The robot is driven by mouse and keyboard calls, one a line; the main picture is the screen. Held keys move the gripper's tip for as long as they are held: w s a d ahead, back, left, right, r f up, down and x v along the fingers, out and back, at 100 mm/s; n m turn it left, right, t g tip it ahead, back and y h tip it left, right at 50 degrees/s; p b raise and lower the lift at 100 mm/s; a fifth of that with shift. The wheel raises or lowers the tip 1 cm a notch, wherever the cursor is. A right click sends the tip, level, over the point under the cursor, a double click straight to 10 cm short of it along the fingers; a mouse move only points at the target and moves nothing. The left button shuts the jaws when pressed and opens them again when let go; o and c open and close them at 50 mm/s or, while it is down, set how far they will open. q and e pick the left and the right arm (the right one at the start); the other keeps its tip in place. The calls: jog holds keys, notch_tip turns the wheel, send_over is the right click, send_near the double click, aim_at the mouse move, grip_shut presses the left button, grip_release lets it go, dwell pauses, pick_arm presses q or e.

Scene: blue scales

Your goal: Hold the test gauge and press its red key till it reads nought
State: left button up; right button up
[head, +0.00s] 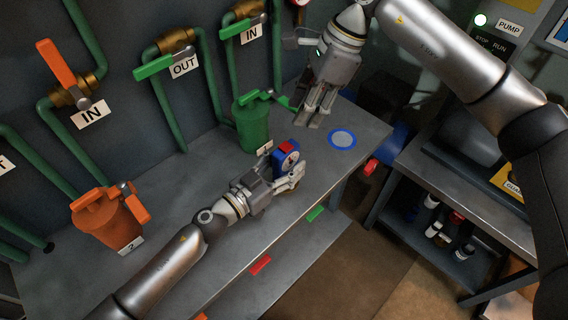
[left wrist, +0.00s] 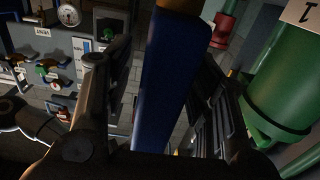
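The blue test gauge (head: 279,160) has a round white dial and a red key (head: 286,146) on its top. My left gripper (head: 292,178) is shut around its body over the bench; whether its base touches the bench is hard to tell. In the left wrist view the gauge's dark blue side (left wrist: 168,85) stands between the two fingers, with a bit of brass at the top edge. The dial and key are out of sight there. My right gripper (head: 312,115) is above and to the right of the gauge, apart from it, empty, with its fingers close together.
A blue-ringed pale disc (head: 342,139) lies on the grey bench (head: 200,180) to the right. A green canister (head: 252,128) stands close behind the gauge; an orange one (head: 108,222) stands at left. Green pipes with valves line the wall. A shelf cart (head: 450,180) stands at right.

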pick_arm(q)
grip_shut()
pick_arm(e)
jog(key=shift+r, duration=0.1)
jog(key=c, duration=0.4)
jog(key=shift+a+r+m, duration=0.15)
jog(key=shift+a+m, duration=0.05)
jog(key=shift+m, duration=0.1)
jog(key=shift+c, duration=1.3)
jog(key=shift+s+a+r+m+h, duration=0.15)
jog(key=shift+a+r+m+h, duration=0.15)
jog(key=shift+m, duration=0.2)
grip_shut()
jog(key=r+m+h, duration=0.1)
jog(key=m, duration=0.2)
jog(key=s+a+r+m+h, duration=0.1)
jog(key=r+m, duration=0.1)
jog(key=m, duration=0.1)
jog(key=a+r+m+h, duration=0.1)
jog(key=m, duration=0.2)
jog(key=shift+s+r+t, duration=0.2)
jog(key=shift+r+t, duration=0.1)
